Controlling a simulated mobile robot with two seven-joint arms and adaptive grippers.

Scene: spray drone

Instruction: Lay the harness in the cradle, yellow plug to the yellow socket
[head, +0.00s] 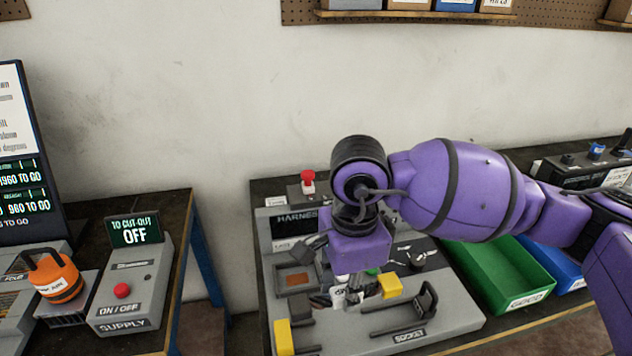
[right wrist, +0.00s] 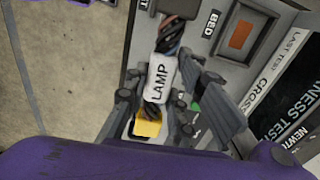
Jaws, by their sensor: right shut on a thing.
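The harness is a short dark braided cable with a white LAMP sleeve (right wrist: 160,78) and a yellow plug (head: 390,285) at one end. The yellow plug also shows low in the right wrist view (right wrist: 148,128); a dark end (right wrist: 183,8) is cut off at the top. My right gripper (head: 352,291) is shut on the harness near the sleeve, above the grey bench fixture. In the head view the yellow plug points right. The cradle (head: 398,324), with a black upright at its right, lies in front. A yellow block (head: 284,338), apparently the yellow socket, stands at its left. My left gripper is out of view.
A panel marked HARNESS (head: 290,222) stands behind, with a red button (head: 308,180) beyond. The green bin (head: 500,275) and blue bin (head: 556,265) are to the right. A supply box (head: 130,290) stands on the left table, across a gap.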

